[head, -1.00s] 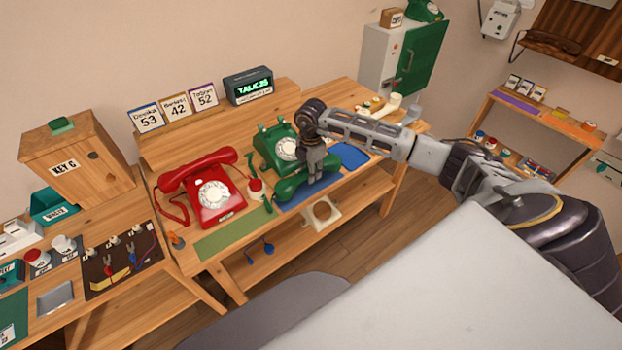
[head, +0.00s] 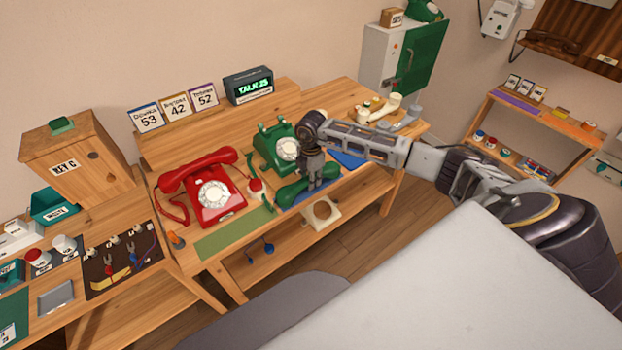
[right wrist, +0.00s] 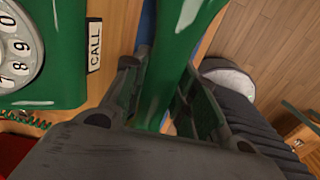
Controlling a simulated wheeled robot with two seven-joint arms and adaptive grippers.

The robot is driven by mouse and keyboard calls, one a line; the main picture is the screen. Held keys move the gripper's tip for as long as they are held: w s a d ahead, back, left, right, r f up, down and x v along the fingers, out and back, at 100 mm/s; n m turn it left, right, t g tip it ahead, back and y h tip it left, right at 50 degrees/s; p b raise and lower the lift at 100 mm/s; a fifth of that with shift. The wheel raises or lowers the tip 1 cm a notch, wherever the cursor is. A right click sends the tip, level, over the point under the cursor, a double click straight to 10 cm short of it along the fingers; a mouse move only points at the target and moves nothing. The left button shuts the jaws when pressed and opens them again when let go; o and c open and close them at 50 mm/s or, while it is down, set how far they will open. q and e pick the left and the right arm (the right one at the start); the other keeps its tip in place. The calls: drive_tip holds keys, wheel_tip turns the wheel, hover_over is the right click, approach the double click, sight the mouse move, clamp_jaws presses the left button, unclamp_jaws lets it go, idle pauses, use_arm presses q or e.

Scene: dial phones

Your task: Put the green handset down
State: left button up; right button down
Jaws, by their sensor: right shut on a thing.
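The green handset (head: 291,196) is in front of the green dial phone (head: 268,150), over a blue mat (head: 286,207) near the table's front edge. I cannot tell whether it touches the mat. My right gripper (head: 317,180) comes down on it from above and is shut around its grip. In the right wrist view the handset (right wrist: 172,60) passes between the two fingers, beside the green phone (right wrist: 45,50) and a CALL label (right wrist: 94,45). The phone's cradle is empty. My left gripper is not in view.
A red phone (head: 214,192) with its handset on stands to the left, with a green mat (head: 233,234) in front. A small red-and-white item (head: 256,190) stands between the phones. A display reading TALK 25 (head: 248,86) stands behind.

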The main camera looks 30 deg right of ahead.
drive_tip(key=c, duration=1.1)
unclamp_jaws()
drive_tip(key=shift+c, duration=0.2)
wheel_tip(320, 180, up, 12)
drive_tip(key=shift+b, duration=0.4)
drive_tip(key=shift+r, duration=0.1)
idle(0.4)
